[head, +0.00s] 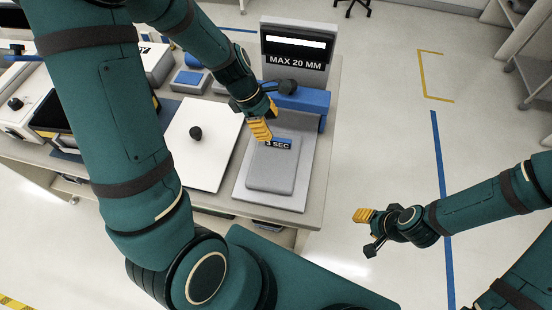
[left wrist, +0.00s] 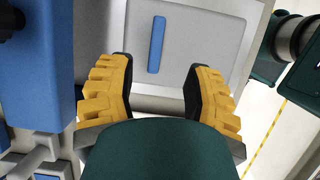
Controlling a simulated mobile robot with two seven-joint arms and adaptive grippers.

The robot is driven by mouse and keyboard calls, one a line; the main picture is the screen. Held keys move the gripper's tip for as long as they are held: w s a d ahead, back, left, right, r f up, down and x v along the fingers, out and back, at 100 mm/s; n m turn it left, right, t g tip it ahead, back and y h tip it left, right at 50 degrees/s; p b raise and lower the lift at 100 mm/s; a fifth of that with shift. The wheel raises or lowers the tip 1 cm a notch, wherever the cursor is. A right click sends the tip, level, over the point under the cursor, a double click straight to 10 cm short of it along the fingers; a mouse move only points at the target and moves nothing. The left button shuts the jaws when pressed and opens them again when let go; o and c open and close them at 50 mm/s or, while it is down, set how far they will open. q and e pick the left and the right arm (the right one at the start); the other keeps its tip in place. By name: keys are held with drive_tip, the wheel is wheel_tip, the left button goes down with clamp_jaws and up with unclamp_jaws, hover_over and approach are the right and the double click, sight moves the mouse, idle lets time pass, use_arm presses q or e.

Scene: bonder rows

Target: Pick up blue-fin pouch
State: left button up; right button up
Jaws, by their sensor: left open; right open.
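The blue-fin pouch (head: 268,171) appears as a flat light-grey slab with rounded corners, lying on the grey bed of the machine marked "MAX 20 MM". In the left wrist view its straight blue fin (left wrist: 157,44) stands out on the grey pouch surface (left wrist: 205,42). My left gripper (head: 265,121) is open above the far end of the pouch. In the left wrist view its yellow fingers (left wrist: 158,76) are spread to either side of the fin's line, with nothing between them. My right gripper (head: 366,232) is open and empty over the floor to the right.
The machine's blue bar (head: 300,96) and grey upright (head: 297,68) stand just behind my left gripper. A white plate with a black knob (head: 204,140) lies to the left. More devices crowd the table's left.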

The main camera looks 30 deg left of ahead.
sight(277, 139)
use_arm(q)
drive_tip(key=shift+b+x, duration=0.3)
drive_tip(key=shift+x, duration=1.2)
drive_tip(key=b+x, duration=0.1)
drive_tip(key=x, duration=0.3)
drive_tip(key=shift+w+a+f+b, duration=0.15)
drive_tip(key=shift+w+a+b, duration=0.05)
drive_tip(key=shift+b, duration=0.15)
drive_tip(key=shift+w+d+f, duration=0.1)
drive_tip(key=shift+d+f, duration=0.1)
drive_tip(key=shift+f, duration=0.15)
drive_tip(key=shift+c, duration=0.4)
clamp_jaws()
